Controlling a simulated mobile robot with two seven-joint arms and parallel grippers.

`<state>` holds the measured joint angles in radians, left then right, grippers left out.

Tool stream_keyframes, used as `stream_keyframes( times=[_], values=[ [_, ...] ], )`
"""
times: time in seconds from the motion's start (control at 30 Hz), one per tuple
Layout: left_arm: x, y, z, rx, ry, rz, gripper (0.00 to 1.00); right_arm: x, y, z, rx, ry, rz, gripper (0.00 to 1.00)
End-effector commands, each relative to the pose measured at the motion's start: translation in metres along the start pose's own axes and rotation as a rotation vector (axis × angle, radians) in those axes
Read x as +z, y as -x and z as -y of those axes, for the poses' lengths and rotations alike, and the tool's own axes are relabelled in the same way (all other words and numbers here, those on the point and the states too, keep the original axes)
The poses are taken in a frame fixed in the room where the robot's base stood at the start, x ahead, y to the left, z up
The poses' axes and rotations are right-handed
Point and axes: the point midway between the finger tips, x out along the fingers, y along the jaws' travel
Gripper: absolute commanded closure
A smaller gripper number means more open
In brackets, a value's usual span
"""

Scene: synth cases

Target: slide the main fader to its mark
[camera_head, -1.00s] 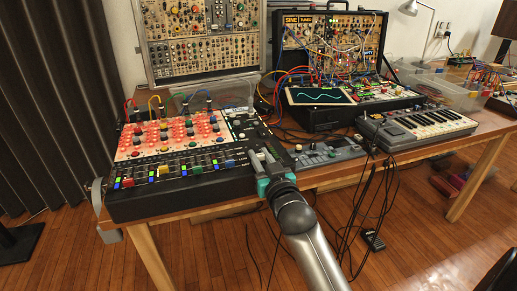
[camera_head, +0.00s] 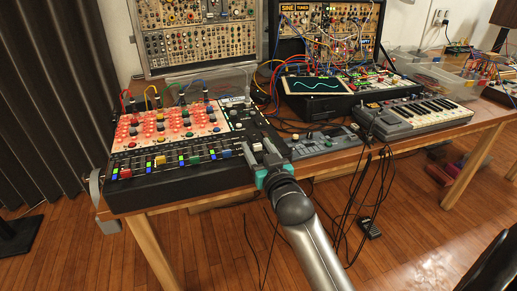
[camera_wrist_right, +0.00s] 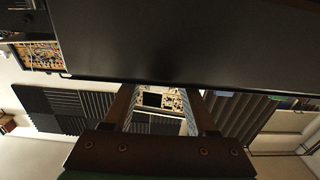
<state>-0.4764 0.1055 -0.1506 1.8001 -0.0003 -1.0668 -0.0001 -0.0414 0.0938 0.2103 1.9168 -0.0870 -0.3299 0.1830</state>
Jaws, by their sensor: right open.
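The mixer (camera_head: 180,191) is a black console on the left of the table in the head view. Its front row of faders has red (camera_head: 126,173), yellow, green and blue (camera_head: 226,154) caps. I cannot make out which cap is the main fader or where its mark is; my gripper hides part of the right end. My right gripper (camera_head: 262,151) is open at the mixer's front right corner, with nothing seen between its fingers. In the right wrist view its fingers (camera_wrist_right: 161,103) stand apart below a large dark surface. My left gripper is not in view.
A small grey device (camera_head: 318,142) sits just right of my right gripper, then a keyboard (camera_head: 425,115). Synth racks (camera_head: 200,40) and patch cables stand behind. Loose black cables (camera_head: 365,190) hang off the table's front edge. The floor in front shows free room.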

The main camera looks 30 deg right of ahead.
Motion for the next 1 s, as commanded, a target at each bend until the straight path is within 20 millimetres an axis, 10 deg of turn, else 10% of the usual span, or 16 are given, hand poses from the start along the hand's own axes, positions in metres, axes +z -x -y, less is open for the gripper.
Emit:
stream_keyframes(
  times=[1.0],
  values=[
    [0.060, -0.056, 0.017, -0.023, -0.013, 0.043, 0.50, -0.001, 0.131, 0.000, 0.001, 0.000, 0.003, 0.43]
  ],
)
